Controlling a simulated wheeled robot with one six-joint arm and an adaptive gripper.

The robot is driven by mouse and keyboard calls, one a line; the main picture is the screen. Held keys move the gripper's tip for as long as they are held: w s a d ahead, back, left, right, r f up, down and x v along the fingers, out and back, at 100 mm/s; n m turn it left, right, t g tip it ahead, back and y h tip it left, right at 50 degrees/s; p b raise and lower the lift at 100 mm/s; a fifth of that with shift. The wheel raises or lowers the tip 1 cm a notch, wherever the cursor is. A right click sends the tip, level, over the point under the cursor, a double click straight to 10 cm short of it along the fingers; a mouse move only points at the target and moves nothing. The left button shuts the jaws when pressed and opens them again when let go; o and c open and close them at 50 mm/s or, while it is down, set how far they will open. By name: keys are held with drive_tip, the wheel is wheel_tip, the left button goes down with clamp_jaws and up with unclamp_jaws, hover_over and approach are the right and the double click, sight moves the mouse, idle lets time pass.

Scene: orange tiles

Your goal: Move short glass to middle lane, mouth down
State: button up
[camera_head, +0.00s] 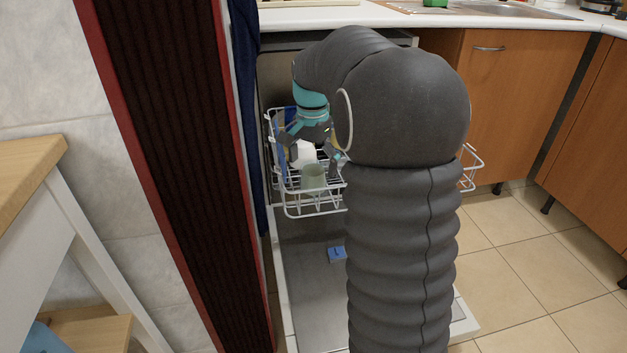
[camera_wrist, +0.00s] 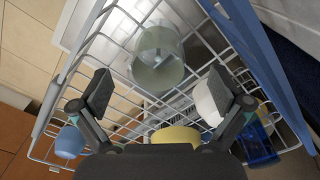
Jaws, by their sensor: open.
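A pale green, see-through short glass (camera_wrist: 158,62) stands in the white wire rack (camera_wrist: 118,58), ahead of my gripper in the wrist view. In the head view the glass (camera_head: 313,177) is near the front of the rack. My gripper (camera_wrist: 158,91) is open, its two fingers spread wide on either side below the glass in the wrist picture. Nothing is held, and the glass looks apart from both fingers. I cannot tell for sure which way its mouth faces. In the head view, my arm hides the right part of the rack.
A white cup (camera_wrist: 207,104) sits close to the right finger. A yellow bowl (camera_wrist: 176,136), a light blue cup (camera_wrist: 70,142) and a dark blue item (camera_wrist: 258,147) are also in the rack. A blue block (camera_head: 337,255) lies on the open dishwasher door (camera_head: 310,300).

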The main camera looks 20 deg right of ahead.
sight(313, 180)
drive_tip(key=shift+d+f+b, duration=0.1)
drive_tip(key=shift+f+b, duration=0.3)
drive_tip(key=shift+f, duration=2.25)
drive_tip(key=c, duration=1.4)
drive_tip(key=shift+r, duration=0.15)
drive_tip(key=shift+c, duration=0.2)
